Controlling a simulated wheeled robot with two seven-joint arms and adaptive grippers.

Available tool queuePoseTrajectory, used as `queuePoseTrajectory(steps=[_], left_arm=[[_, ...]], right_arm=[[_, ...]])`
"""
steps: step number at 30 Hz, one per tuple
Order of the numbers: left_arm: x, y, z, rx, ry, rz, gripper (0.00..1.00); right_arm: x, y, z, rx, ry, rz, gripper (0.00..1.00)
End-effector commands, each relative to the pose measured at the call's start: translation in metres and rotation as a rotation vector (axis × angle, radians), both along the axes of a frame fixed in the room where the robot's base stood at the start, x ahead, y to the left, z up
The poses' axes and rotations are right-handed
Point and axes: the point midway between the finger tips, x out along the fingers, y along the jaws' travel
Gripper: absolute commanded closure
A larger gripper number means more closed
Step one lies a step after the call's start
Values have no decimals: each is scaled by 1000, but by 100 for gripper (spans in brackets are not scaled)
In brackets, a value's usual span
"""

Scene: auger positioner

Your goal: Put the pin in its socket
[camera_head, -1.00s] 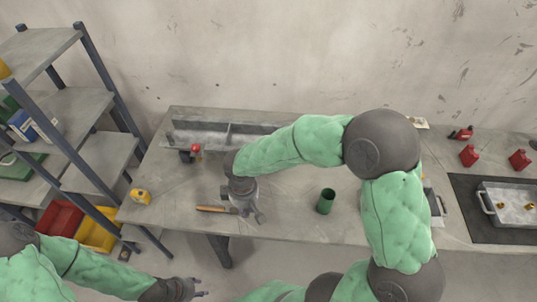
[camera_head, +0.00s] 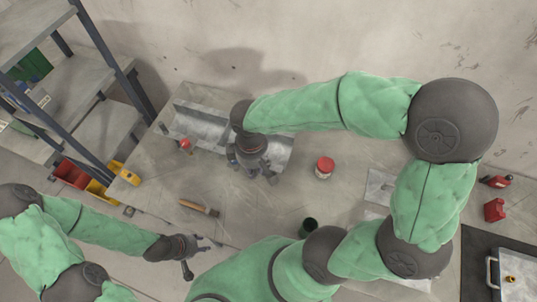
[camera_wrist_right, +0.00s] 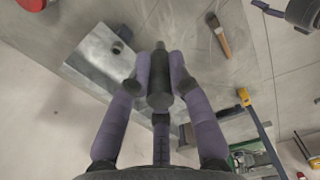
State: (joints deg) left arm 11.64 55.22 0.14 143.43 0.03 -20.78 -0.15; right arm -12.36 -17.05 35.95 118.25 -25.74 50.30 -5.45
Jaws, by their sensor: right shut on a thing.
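My right gripper (camera_head: 258,172) hangs over the back of the bench, in front of the long metal angle piece (camera_head: 205,128). In the right wrist view, its purple fingers (camera_wrist_right: 160,68) are shut around a dark grey cylindrical pin (camera_wrist_right: 160,86) with a narrower tip. In the head view the pin is hidden or too small to tell. My left gripper (camera_head: 205,256) is open and empty, off the bench's front edge.
A wooden-handled brush (camera_head: 199,208) lies on the bench front. A red-lidded jar (camera_head: 324,168) and a dark green cup (camera_head: 308,227) stand to the right. A small red-topped item (camera_head: 184,145) stands near the metal piece. Shelving (camera_head: 75,90) rises at left.

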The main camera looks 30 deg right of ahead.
Motion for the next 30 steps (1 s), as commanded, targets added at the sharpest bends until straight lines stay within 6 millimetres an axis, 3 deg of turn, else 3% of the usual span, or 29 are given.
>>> queuePoseTrajectory(steps=[9, 15, 26, 30], left_arm=[[0, 0, 4, 0, 0, 0, 60], [0, 0, 3, 0, 0, 0, 60], [0, 0, 3, 0, 0, 0, 60], [0, 0, 1, 0, 0, -1, 60]], right_arm=[[41, -51, -31, 0, 4, -5, 100], [58, -70, -64, 0, 4, -2, 100], [70, -84, -85, 0, 0, 0, 100], [70, -85, -106, 0, 3, 0, 100]])
